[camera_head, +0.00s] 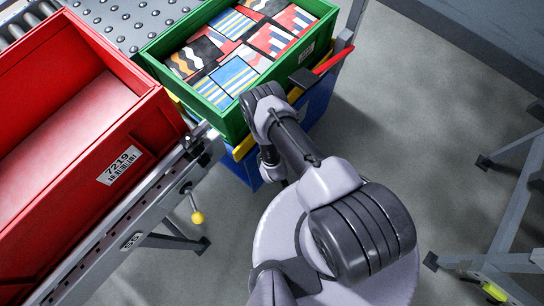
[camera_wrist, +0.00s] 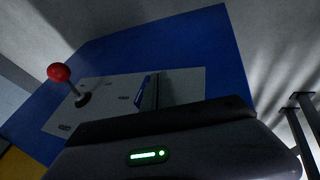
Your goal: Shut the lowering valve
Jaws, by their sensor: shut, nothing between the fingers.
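A lever with a red ball knob (camera_wrist: 59,72) stands out from a pale labelled plate (camera_wrist: 105,92) on a blue panel (camera_wrist: 190,45) in the wrist view. The labels are too small to read, so I cannot tell for sure that this is the lowering valve. My gripper (camera_wrist: 158,90) is shut and empty in front of the plate, to the right of the red knob and apart from it. A small blue part (camera_wrist: 143,88) shows beside the fingers; I cannot tell what it is. In the head view my arm hides the gripper and this lever.
A green crate (camera_head: 150,60) of patterned packets sits above a blue body (camera_head: 318,100) with a red bar (camera_head: 334,61) at its side. A red crate (camera_head: 150,125) stands on the conveyor frame (camera_head: 120,245) at left, with a yellow-knobbed lever (camera_head: 197,217). Grey legs (camera_head: 515,200) stand at right; floor between is clear.

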